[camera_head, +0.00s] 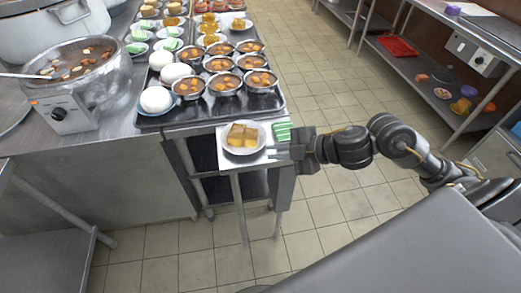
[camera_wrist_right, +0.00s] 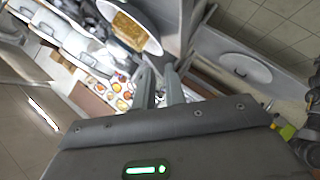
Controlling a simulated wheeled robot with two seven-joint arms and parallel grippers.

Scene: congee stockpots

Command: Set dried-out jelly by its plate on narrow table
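A green-and-white striped jelly (camera_head: 283,132) lies at the right edge of the narrow table (camera_head: 224,160), just right of a white plate (camera_head: 259,147). My right gripper (camera_head: 281,152) is beside the plate's right side, just nearer than the jelly. Its fingers stand apart, with nothing seen between them; they also show in the right wrist view (camera_wrist_right: 162,88). I cannot make out the jelly there. My left gripper is not in view.
Behind the narrow table, a dark tray (camera_head: 215,115) holds several metal bowls, white buns and small plates. A stockpot with a dial (camera_head: 85,75) stands on the counter at left. Shelving with a red tray (camera_head: 398,46) is at right. The floor between is clear.

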